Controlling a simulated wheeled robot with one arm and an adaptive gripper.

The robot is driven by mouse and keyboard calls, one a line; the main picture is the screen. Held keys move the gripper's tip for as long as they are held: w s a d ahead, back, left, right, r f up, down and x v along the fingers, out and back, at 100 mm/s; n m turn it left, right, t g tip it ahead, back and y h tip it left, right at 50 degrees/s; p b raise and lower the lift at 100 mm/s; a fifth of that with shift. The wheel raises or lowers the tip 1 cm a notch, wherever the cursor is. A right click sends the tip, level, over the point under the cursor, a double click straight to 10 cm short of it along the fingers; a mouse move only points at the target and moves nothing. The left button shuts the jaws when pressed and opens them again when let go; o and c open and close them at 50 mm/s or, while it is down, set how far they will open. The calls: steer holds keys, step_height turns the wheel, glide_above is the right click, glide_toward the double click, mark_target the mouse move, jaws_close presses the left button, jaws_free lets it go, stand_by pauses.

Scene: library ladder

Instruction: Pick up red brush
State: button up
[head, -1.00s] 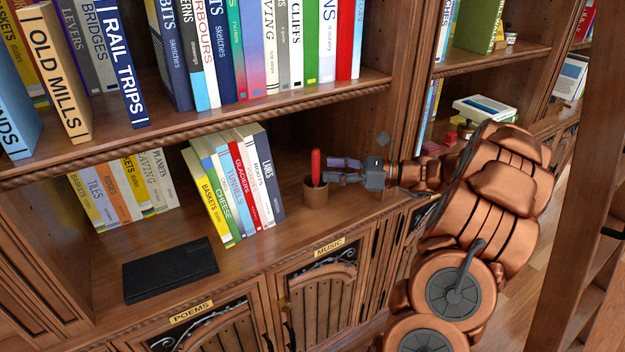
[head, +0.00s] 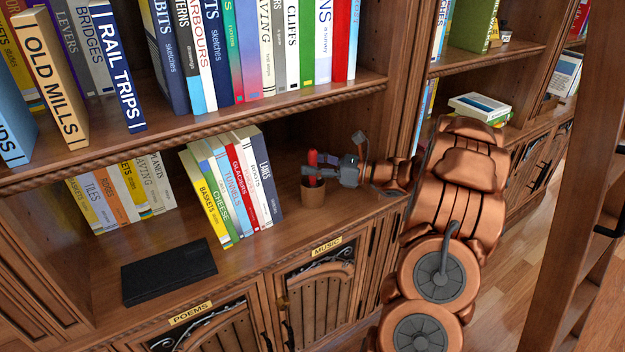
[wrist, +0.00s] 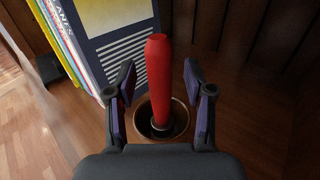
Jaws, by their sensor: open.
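The red brush (wrist: 158,82) stands upright in a round brown cup, its red handle between my two open fingers in the wrist view. In the head view the red brush (head: 312,160) shows only in part, with my gripper in front of it. The brown cup (head: 313,194) stands on the lower shelf; its rim (wrist: 185,115) circles the brush's foot in the wrist view. My gripper (head: 322,168) reaches in from the right at the cup's top. In the wrist view my gripper (wrist: 160,95) is open, with gaps on both sides of the handle.
A leaning row of books (head: 232,185) stands just left of the cup. A black flat box (head: 168,271) lies farther left. The upper shelf board (head: 200,123) runs above my gripper. A wooden ladder (head: 580,230) stands at the right.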

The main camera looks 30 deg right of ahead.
steer(key=shift+w, duration=0.1)
jaws_close()
stand_by(0.4)
steer(key=shift+a+r, duration=0.1)
